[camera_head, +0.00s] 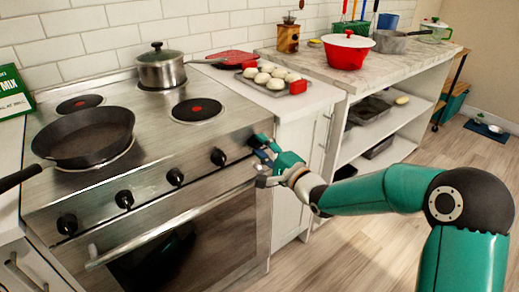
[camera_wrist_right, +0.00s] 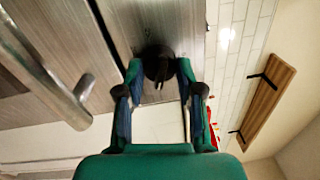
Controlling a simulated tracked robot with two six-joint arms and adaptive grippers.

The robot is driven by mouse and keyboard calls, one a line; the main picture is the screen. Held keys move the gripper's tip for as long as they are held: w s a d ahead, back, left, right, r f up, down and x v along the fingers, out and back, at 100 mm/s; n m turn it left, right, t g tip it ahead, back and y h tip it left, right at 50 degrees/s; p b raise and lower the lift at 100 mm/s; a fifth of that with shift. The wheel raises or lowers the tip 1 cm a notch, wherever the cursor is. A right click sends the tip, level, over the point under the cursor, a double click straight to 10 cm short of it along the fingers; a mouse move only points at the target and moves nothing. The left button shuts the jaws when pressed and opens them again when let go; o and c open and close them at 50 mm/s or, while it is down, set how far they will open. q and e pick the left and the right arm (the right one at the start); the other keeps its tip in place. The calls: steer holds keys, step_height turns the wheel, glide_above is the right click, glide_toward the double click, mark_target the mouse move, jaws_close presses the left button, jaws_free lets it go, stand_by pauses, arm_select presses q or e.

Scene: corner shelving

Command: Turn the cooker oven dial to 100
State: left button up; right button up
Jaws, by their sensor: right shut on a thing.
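The cooker (camera_head: 150,180) is a steel range with a row of several black dials along its front panel. My right gripper (camera_head: 263,150) is at the right end of this row, shut on the rightmost dial (camera_head: 255,141), which it partly hides. In the right wrist view the black dial (camera_wrist_right: 158,62) sits between the two fingers of my right gripper (camera_wrist_right: 158,72). The dial's markings cannot be read in either view. My left gripper is not in view.
The oven handle (camera_head: 160,228) sticks out below the dials and also shows at the left in the right wrist view (camera_wrist_right: 50,75). A frying pan (camera_head: 85,137) and a lidded pot (camera_head: 161,68) stand on the cooktop. Open floor (camera_head: 360,250) lies to the right.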

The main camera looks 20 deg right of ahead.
steer(key=shift+f, duration=0.4)
steer(key=o, duration=1)
steer(key=shift+s, duration=0.1)
steer(key=shift+o, duration=0.8)
steer(key=shift+r, duration=0.2)
steer(key=r+v, duration=0.1)
steer(key=v, duration=1.1)
steer(key=shift+f, duration=0.45)
